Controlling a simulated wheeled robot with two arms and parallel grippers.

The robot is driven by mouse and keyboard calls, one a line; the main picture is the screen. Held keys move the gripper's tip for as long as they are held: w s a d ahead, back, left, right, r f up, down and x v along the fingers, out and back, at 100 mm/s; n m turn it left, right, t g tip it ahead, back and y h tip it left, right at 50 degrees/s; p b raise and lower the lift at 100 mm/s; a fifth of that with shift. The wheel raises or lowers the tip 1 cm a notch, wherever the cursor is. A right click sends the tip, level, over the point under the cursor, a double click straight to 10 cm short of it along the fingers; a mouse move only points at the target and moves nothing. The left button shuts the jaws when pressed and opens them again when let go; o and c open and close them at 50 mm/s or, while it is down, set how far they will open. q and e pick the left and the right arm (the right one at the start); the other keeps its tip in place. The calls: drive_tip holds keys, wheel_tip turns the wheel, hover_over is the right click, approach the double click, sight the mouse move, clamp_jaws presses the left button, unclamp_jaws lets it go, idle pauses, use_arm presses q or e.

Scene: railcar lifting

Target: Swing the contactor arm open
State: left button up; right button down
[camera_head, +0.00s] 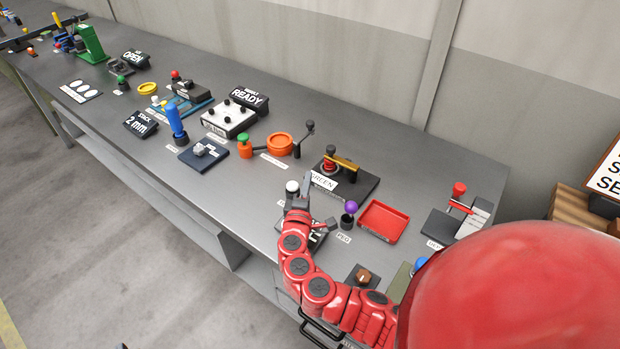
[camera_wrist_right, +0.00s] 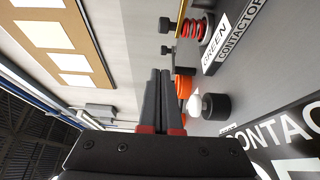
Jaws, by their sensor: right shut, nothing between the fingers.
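The contactor stands on a dark base (camera_head: 362,186) at the middle right of the bench in the head view. It has a red coil (camera_head: 330,167), a yellow arm (camera_head: 346,162) lying across it and a "GREEN" label (camera_head: 322,181). In the wrist view the red coil (camera_wrist_right: 196,29) and the label (camera_wrist_right: 217,40) show at the top right. My right gripper (camera_head: 307,180) is shut and empty, in front of the contactor's left end; its fingers (camera_wrist_right: 160,74) point past the contactor in the wrist view. I cannot tell whether it touches anything. My left gripper is not in view.
A white knob (camera_head: 292,187) on a black stand is just left of my right gripper. An orange wheel (camera_head: 280,144) is behind left. Bare bench lies in front left.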

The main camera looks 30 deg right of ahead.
drive_tip(key=p+x, duration=0.1)
drive_tip(key=x, duration=0.2)
drive_tip(key=s+d+p+x, duration=0.1)
drive_tip(key=x, duration=0.2)
drive_tip(key=p+x, duration=0.1)
drive_tip(key=x, duration=0.2)
drive_tip(key=shift+s+d+r, duration=0.1)
drive_tip(key=shift+d, duration=0.85)
